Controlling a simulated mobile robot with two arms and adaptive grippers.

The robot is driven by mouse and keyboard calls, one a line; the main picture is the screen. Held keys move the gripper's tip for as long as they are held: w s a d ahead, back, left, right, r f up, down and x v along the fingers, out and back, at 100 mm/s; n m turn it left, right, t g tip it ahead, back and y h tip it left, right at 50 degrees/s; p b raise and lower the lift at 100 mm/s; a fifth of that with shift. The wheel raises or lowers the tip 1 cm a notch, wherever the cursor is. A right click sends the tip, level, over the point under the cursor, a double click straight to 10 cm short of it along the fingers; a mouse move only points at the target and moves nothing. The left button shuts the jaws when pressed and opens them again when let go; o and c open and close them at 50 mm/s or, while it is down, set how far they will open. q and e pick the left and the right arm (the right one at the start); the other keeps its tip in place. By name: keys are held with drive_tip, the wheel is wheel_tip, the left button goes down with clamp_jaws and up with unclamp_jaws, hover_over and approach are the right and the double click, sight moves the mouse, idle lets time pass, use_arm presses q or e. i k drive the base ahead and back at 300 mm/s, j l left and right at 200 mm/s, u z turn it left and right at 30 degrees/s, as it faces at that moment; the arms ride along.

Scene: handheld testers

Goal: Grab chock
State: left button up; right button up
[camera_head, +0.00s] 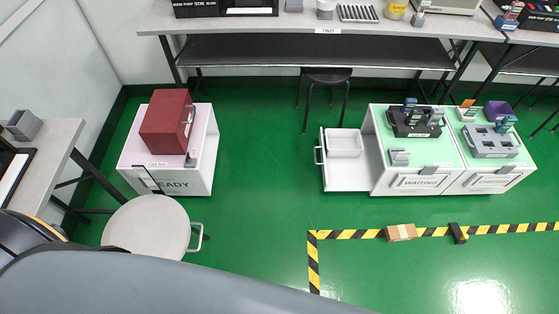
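A small black block-like object (457,233) lies on the yellow-and-black floor tape at the lower right. It looks like the chock, but it is too small to tell its shape for certain. It stands apart from the brown cardboard box on its left. Neither of my grippers is in view. A large grey part of my own body covers the lower left of the picture and hides the floor there.
The cardboard box (400,232) sits on the tape (345,235). Behind stand white cabinets (418,183) with an open drawer (346,176). A white cabinet (180,178) with a red box (168,121) and a round grey top (147,226) stand left. Green floor (250,235) between is clear.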

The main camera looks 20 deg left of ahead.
sight(459, 239)
drive_tip(key=z, duration=1.45)
drive_tip(key=u, duration=0.65)
drive_tip(key=i+l+u, duration=0.25)
drive_tip(key=l+u, duration=0.3)
drive_tip(key=i+l+u, duration=0.25)
drive_tip(key=l, duration=0.2)
drive_tip(key=l+u, duration=0.3)
